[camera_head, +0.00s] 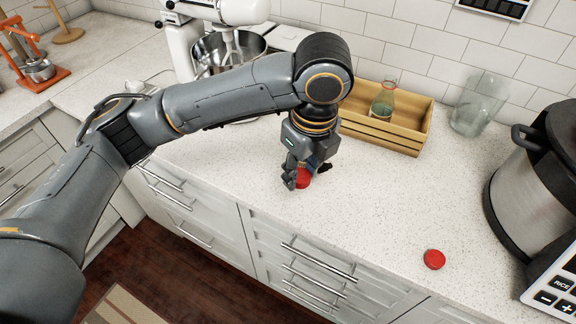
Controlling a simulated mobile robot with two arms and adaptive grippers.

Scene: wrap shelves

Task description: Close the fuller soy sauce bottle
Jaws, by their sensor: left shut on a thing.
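My left gripper (306,179) points down over the counter near its front edge and is shut on a red cap (303,178). Its fingers hide part of this cap, and I cannot tell whether the cap touches the counter. A second red cap (434,259) lies on the counter to the right, nearer the front. A glass bottle (383,103) stands upright in the wooden crate (384,131) at the back; its lower part is hidden by the crate's front wall. No second bottle can be made out. My right gripper is out of view.
A clear glass vessel (478,106) stands right of the crate. A large steel cooker (535,185) fills the right side. A white stand mixer (195,35) with a metal bowl (246,48) is at the back left. The counter's middle (390,200) is clear.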

